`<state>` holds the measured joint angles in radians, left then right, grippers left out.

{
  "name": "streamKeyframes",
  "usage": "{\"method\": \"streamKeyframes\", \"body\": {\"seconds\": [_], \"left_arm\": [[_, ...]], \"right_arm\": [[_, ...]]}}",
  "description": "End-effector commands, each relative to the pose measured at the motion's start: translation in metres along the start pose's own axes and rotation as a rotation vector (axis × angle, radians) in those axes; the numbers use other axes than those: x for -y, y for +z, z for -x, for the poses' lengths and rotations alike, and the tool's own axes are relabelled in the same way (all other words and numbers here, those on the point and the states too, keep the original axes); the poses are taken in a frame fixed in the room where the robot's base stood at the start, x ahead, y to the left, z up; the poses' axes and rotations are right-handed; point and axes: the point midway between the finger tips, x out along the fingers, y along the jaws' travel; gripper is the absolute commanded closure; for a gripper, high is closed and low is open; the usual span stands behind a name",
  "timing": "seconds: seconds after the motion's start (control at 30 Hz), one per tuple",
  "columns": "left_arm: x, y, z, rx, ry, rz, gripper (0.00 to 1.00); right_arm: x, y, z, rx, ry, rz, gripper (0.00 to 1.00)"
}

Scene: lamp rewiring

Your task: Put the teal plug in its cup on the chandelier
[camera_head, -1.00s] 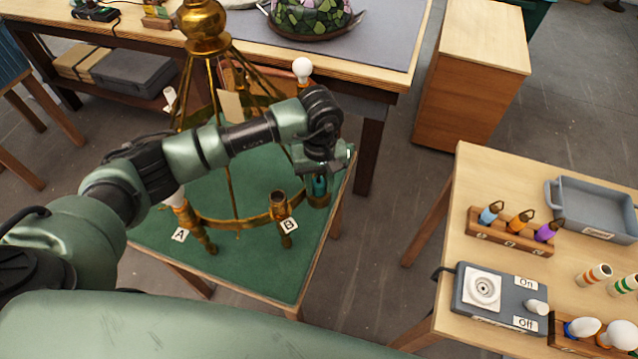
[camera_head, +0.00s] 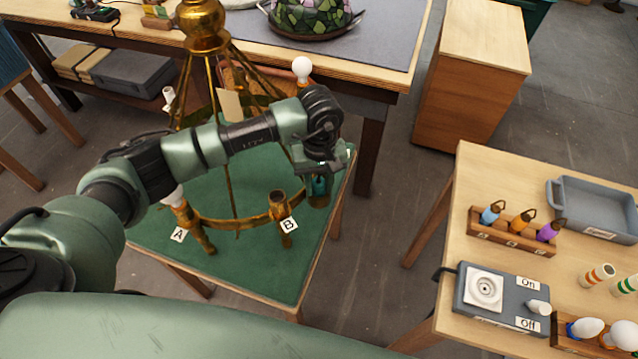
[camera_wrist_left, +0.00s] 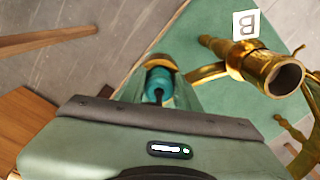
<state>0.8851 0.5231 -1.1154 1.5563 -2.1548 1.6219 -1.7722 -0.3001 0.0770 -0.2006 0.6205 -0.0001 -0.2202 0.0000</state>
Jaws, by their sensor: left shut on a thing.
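The brass chandelier (camera_head: 250,218) stands on the green table, with cups around its ring. The teal plug (camera_head: 319,186) is in my left gripper (camera_head: 320,176), at the ring's right side. The plug (camera_wrist_left: 158,86) also shows in the left wrist view, at or just over a brass cup; I cannot tell how deep it sits. My left gripper is shut on the plug, and its fingers are mostly hidden. The empty cup (camera_head: 278,200) by tag B (camera_head: 289,225) is to its left and also shows in the left wrist view (camera_wrist_left: 283,75). My right gripper is not in view.
Tag A (camera_head: 179,234) hangs at the ring's left. A white bulb (camera_head: 302,68) stands behind my wrist. The right table holds a rack (camera_head: 511,236) with blue, orange and purple plugs, a tester box (camera_head: 500,297) and a grey tray (camera_head: 594,208). Floor between the tables is clear.

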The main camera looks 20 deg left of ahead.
Motion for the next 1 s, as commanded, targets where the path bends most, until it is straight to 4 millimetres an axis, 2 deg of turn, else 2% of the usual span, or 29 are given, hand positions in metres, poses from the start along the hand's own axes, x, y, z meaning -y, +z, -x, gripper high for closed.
{"method": "streamKeyframes", "body": {"seconds": [0.2,0.23,0.3,0.67,0.77,1.0], "left_arm": [[0.0,0.0,0.0,0.0,0.0,0.0,1.0],[0.0,0.0,0.0,0.0,0.0,0.0,0.63],[0.0,0.0,0.0,0.0,0.0,0.0,0.43],[0.0,0.0,0.002,-0.001,0.001,0.0,0.43],[0.0,-0.001,0.01,-0.003,0.002,0.001,0.43],[-0.001,-0.001,0.051,-0.004,0.003,0.0,0.43]], "right_arm": [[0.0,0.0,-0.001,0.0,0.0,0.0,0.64],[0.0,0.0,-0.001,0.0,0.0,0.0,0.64],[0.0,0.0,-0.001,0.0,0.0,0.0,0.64],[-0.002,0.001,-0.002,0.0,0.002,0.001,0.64],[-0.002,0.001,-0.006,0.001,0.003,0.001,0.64],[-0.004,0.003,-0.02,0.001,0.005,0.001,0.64]]}}
